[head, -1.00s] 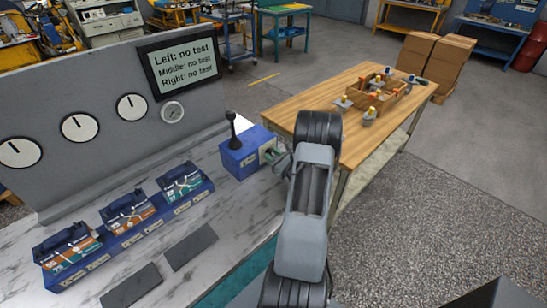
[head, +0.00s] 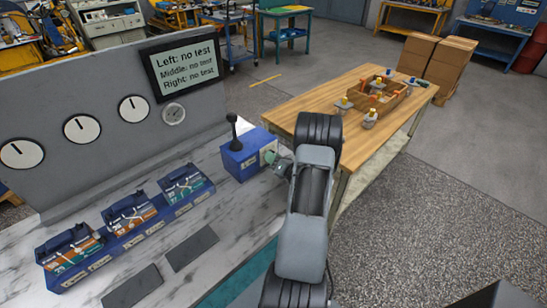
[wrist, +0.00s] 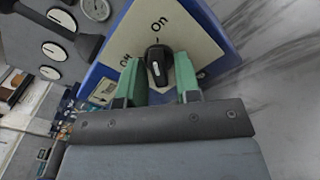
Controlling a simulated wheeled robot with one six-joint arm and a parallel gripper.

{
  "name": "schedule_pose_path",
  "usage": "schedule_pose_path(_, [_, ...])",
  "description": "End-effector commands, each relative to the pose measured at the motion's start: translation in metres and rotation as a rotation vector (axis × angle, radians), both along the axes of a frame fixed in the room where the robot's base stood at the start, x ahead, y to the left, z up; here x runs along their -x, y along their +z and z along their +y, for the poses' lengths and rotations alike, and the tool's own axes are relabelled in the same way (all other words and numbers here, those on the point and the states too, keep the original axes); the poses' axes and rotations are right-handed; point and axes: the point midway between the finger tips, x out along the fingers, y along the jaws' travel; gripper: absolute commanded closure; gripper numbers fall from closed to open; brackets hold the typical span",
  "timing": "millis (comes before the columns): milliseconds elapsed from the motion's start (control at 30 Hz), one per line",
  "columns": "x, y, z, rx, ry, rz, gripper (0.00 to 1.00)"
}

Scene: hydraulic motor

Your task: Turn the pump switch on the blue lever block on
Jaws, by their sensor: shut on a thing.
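The blue lever block (head: 240,163) stands at the right end of the marble-topped bench, with a black lever (head: 234,132) upright on top. In the wrist view, its side has a beige plate (wrist: 196,42) lettered "On" at the top and apparently "Off" at the left. The black pump switch (wrist: 158,60) is a knob with a white mark on its near face. My gripper (wrist: 160,76) has its green fingers on either side of the knob, shut on it. In the head view my gripper (head: 272,158) is at the block's right face, and the switch is hidden.
Three blue units with coloured panels (head: 130,212) stand along the bench to the left. A grey panel with gauges (head: 82,129) and a screen (head: 180,62) reading "no test" rises behind. A wooden table (head: 300,97) with a crate stands to the right of the block.

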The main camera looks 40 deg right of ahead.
Motion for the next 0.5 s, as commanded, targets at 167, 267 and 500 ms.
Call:
schedule_pose_path(167, [0.0001, 0.0006, 0.0001, -0.075, 0.000, 0.000, 0.93])
schedule_pose_path(267, [0.0001, 0.0006, 0.0001, -0.103, 0.000, 0.000, 0.93])
schedule_pose_path(500, [0.0001, 0.0005, 0.0003, -0.134, -0.001, -0.001, 0.93])
